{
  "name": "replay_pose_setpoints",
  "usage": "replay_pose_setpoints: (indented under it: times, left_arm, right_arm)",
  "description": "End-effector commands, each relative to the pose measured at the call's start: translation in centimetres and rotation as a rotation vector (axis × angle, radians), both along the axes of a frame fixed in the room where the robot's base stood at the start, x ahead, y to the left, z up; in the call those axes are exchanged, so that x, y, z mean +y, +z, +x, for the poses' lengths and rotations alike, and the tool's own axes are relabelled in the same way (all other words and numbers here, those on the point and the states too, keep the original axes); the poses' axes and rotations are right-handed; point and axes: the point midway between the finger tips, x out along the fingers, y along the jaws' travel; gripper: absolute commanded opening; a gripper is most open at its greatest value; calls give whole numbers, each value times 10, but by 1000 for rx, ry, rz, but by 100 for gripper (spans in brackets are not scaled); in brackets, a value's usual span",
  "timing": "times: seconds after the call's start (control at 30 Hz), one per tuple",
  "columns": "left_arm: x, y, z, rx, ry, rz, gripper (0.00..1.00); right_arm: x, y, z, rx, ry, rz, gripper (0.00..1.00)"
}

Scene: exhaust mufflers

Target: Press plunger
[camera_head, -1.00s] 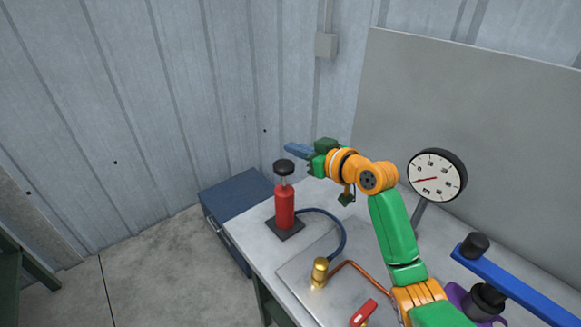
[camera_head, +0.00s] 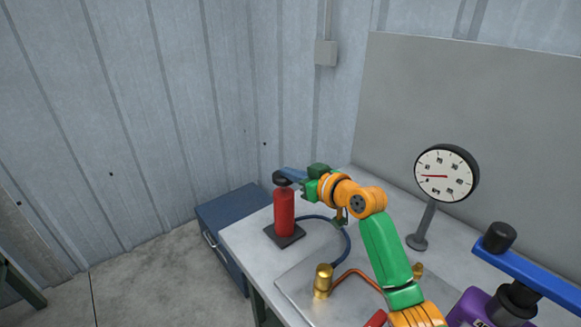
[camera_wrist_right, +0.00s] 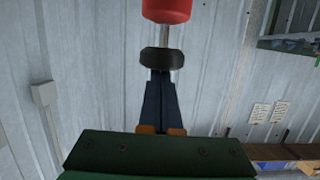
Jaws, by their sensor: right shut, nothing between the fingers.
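The plunger is a red cylinder (camera_head: 284,213) standing upright on a dark square base at the table's left end. Its black knob (camera_head: 279,179) sits close above the red body in the head view. In the right wrist view the knob (camera_wrist_right: 161,60) is at the fingertips, with a short stretch of pale rod (camera_wrist_right: 165,36) between it and the red body (camera_wrist_right: 166,9). My right gripper (camera_head: 286,173) is shut and empty, its blue fingers over the knob and seemingly touching it. They hide part of the knob. My left gripper is not in view.
A blue hose (camera_head: 341,247) runs from the plunger to a brass fitting (camera_head: 323,281) on a metal plate. A round gauge (camera_head: 446,173) stands to the right. A purple item and a blue bar (camera_head: 530,279) are at the lower right. A blue cabinet (camera_head: 222,218) stands left of the table.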

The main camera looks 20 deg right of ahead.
Motion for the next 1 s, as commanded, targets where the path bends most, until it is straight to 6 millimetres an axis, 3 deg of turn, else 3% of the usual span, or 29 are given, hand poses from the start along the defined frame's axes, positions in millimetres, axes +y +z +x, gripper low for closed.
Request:
replay_pose_setpoints:
  times: [0.03, 0.1, 0.47, 0.57, 0.77, 1.0]
  left_arm:
    - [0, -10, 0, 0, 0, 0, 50]
    - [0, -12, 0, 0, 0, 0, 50]
    - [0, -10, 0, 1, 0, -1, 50]
    - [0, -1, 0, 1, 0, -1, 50]
    - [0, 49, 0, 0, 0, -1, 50]
    - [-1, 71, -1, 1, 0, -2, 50]
  right_arm:
    - [0, -14, 0, 4, 0, -1, 0]
    - [-1, -19, 0, 5, -1, -2, 0]
    - [0, -19, 0, 5, 0, -1, 0]
    - [1, -10, 0, 5, 0, -1, 0]
    - [8, 39, 5, 3, -3, -2, 0]
    - [-13, 41, -51, 5, -6, -4, 0]
